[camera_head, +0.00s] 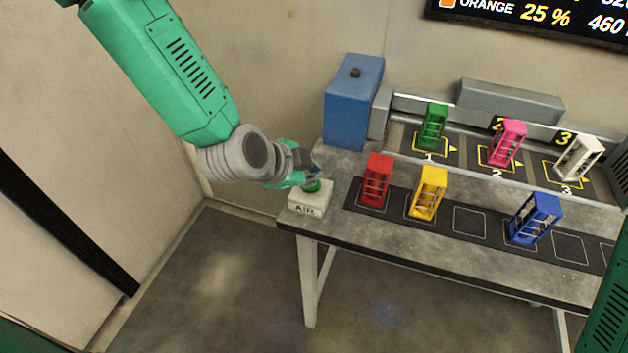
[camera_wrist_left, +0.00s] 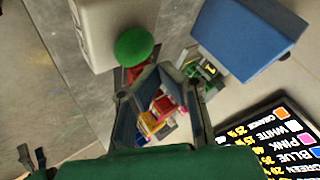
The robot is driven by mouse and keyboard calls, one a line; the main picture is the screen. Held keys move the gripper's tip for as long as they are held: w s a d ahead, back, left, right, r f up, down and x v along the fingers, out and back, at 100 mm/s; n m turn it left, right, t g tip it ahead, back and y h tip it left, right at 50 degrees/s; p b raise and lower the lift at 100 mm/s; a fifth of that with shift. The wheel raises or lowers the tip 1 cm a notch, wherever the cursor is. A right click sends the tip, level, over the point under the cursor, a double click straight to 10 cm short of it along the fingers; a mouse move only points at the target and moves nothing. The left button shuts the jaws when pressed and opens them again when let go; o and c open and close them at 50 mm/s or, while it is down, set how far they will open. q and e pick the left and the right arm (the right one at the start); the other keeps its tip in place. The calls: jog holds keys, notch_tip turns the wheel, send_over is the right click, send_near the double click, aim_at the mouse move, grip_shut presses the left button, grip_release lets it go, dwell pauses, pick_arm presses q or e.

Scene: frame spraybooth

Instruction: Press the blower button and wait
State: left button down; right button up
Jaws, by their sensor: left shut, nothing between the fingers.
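The blower button is a green dome (camera_head: 312,186) on a white box marked AIR (camera_head: 307,203), at the left end of the grey table. In the left wrist view the green dome (camera_wrist_left: 134,46) shows whole, on the white box (camera_wrist_left: 92,28). My left gripper (camera_head: 311,172) is shut and empty, just above and behind the button in the head view. In the wrist view its fingertips (camera_wrist_left: 152,74) lie close to the dome; I cannot tell whether they touch it. My right gripper is out of view.
Red (camera_head: 376,180), yellow (camera_head: 428,192) and blue (camera_head: 535,217) frames stand on the dark front strip. Green (camera_head: 433,127), pink (camera_head: 507,143) and white (camera_head: 578,158) frames stand on numbered spots behind. A blue box (camera_head: 352,103) stands behind the button. A display (camera_head: 540,18) hangs on the wall.

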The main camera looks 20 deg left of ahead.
pick_arm(q)
jog(key=shift+s+a+f, duration=0.1)
jog(key=shift+a+f, duration=0.15)
jog(key=shift+a, duration=0.25)
jog(key=shift+a+f, duration=0.25)
jog(key=shift+a, duration=0.2)
jog(key=shift+d, duration=0.5)
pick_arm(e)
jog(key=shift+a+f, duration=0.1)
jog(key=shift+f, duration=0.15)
pick_arm(q)
jog(key=shift+b, duration=0.3)
